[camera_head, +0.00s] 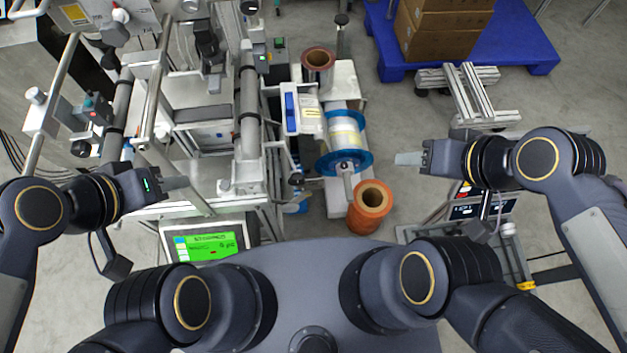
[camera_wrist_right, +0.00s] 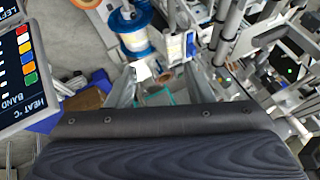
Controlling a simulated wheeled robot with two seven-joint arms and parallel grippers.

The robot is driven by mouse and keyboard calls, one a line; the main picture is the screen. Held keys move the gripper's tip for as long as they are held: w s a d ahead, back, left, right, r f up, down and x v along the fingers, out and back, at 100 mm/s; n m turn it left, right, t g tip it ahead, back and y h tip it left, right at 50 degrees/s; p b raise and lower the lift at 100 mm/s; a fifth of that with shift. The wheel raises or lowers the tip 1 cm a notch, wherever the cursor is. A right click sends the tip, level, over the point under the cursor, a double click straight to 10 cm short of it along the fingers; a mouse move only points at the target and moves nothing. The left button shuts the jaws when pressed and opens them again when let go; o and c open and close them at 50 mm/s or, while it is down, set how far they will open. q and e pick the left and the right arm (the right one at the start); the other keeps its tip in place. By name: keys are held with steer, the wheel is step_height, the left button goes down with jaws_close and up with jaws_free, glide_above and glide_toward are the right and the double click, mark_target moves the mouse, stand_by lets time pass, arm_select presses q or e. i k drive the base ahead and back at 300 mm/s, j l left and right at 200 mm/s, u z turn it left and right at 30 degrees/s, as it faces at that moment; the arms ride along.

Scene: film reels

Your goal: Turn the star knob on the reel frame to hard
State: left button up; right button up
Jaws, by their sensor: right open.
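The reel frame (camera_head: 336,198) stands right of centre in the head view and carries a reel with blue flanges (camera_head: 345,163). The reel also shows in the right wrist view (camera_wrist_right: 134,44). A small dark knob (camera_head: 296,180) sits left of the reel. I cannot tell whether it is the star knob, and no hard marking is legible. My right gripper (camera_head: 408,158) is to the right of the reel, apart from it. In the wrist view its fingers (camera_wrist_right: 160,88) are spread and empty. My left gripper (camera_head: 176,183) is over the machine at left, its jaw gap unclear.
An orange roll (camera_head: 371,200) stands on the floor in front of the reel, and a brown roll (camera_head: 318,62) behind it. A green-lit screen (camera_head: 208,246) is at front left. A control panel (camera_wrist_right: 22,72) shows in the wrist view. Boxes (camera_head: 445,30) sit on a blue pallet (camera_head: 520,48).

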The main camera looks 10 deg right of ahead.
mark_target(297, 179)
steer(key=k+z, duration=0.3)
steer(key=k+l+z, duration=0.25)
steer(key=k+j+z, duration=0.1)
steer(key=j+z, duration=0.3)
steer(key=k+j+z, duration=0.15)
steer(key=j+z, duration=0.25)
steer(key=k+j+z, duration=0.25)
steer(key=z, duration=0.15)
steer(key=k+j, duration=0.2)
steer(key=j, duration=0.15)
steer(key=k+j, duration=0.2)
steer(key=j, duration=0.15)
